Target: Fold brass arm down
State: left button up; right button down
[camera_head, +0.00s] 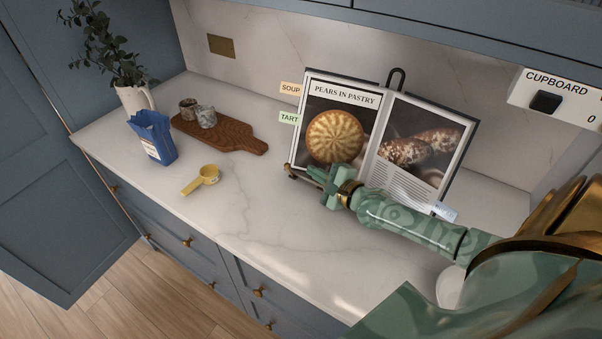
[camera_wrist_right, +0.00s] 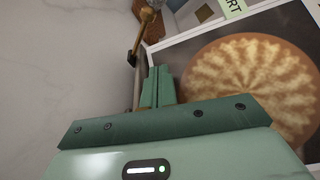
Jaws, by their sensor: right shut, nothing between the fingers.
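The open cookbook (camera_head: 340,88) leans on its stand against the back wall, showing a pie picture. A thin brass arm (camera_head: 298,175) with a round end shows at the book's lower left corner. In the right wrist view the brass arm (camera_wrist_right: 139,38) ends in a brass knob, just beyond my fingertips. My right gripper (camera_head: 324,175) is shut and empty in front of the book's lower left edge. Its closed green fingers also show in the wrist view (camera_wrist_right: 158,75), beside the book's edge. I cannot tell whether they touch the arm. My left gripper is out of view.
A yellow scoop (camera_head: 203,179), a blue packet (camera_head: 152,138) and a wooden board (camera_head: 238,140) with small stone-like pots (camera_head: 206,116) lie to the left. A vase (camera_head: 134,98) stands at the back left. The counter between scoop and book is clear.

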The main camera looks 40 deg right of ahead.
aim_at(290, 170)
jog(key=a, duration=0.1)
jog(key=w+a+r+p, duration=0.1)
jog(key=a+p, duration=0.1)
jog(key=shift+w+a+r, duration=0.3)
jog(key=shift+r, duration=0.05)
